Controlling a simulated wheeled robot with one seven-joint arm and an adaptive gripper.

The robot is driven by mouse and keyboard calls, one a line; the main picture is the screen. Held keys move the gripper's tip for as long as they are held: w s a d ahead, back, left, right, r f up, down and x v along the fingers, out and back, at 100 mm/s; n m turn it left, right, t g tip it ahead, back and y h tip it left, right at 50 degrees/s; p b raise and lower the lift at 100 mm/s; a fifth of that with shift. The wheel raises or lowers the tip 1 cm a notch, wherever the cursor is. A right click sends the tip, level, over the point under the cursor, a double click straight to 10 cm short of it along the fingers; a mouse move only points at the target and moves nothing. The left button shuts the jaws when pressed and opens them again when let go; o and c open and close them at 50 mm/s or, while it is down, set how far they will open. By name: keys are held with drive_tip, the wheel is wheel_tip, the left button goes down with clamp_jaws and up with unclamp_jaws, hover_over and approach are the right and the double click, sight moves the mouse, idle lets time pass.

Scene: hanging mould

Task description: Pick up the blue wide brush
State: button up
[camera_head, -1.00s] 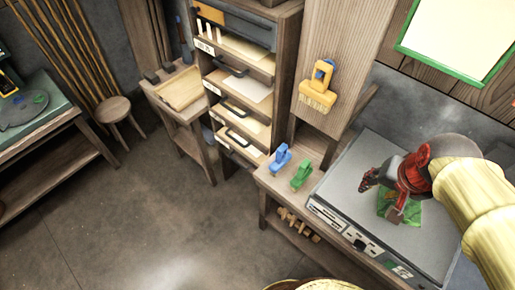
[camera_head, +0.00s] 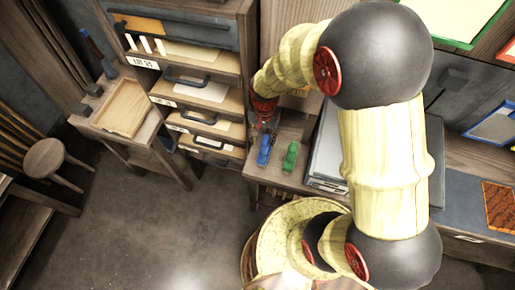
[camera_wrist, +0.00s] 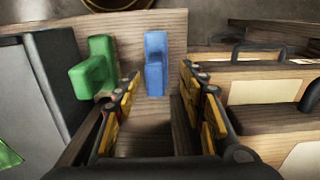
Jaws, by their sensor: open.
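The blue brush (camera_head: 263,154) stands on the front left of the wooden bench top, left of a green brush (camera_head: 290,156). My gripper (camera_head: 266,126) is just behind the blue brush in the head view, partly hidden by my wrist. In the wrist view my gripper (camera_wrist: 158,88) is open, with a yellow-padded finger on each side. The blue brush (camera_wrist: 155,65) shows ahead in the gap between the fingers, closer to the right finger. Nothing is held. The green brush (camera_wrist: 94,68) is ahead of the left finger. I cannot tell if either finger touches a brush.
The drawer cabinet (camera_head: 208,93) stands close left of my gripper, with dark handles sticking out; it fills the right of the wrist view. A grey machine (camera_head: 326,150) sits right of the green brush. Bare bench top (camera_wrist: 110,27) lies beyond the brushes.

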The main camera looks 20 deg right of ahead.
sight(265, 149)
drive_tip(key=f, duration=0.4)
drive_tip(key=f+b, duration=0.1)
drive_tip(key=f, duration=0.1)
drive_tip(key=shift+w+d+f, duration=0.1)
drive_tip(key=shift+d+f, duration=0.3)
drive_tip(key=shift+c, duration=0.6)
clamp_jaws()
